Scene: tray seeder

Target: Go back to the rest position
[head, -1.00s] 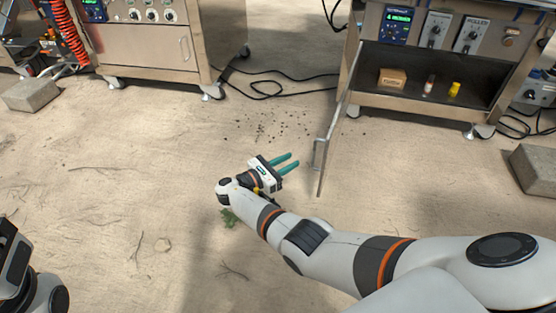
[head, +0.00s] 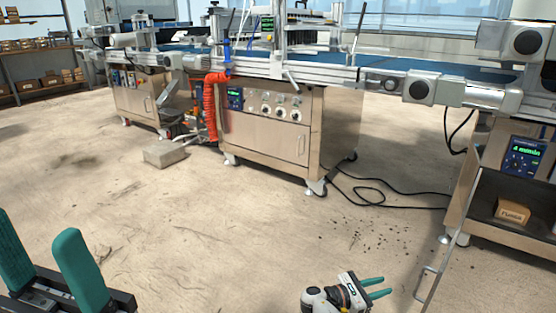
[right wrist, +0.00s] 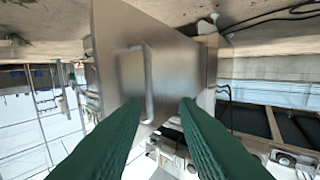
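My right gripper (head: 381,287) shows at the lower right of the head view, low over the floor and just left of the open cabinet door (head: 430,277). Its two teal fingers are apart with nothing between them. In the right wrist view, the fingers (right wrist: 160,103) are spread and empty, with the metal door and its handle (right wrist: 148,85) beyond them. Contact with the door cannot be told. My left gripper (head: 42,228) is large at the lower left of the head view. Its teal fingers are wide apart and empty.
A seeder line with steel cabinets (head: 270,140) runs across the back. The right cabinet holds a small box (head: 513,213) on its shelf. A grey block (head: 164,153) and a black cable (head: 375,200) lie on the floor. The middle floor is mostly clear.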

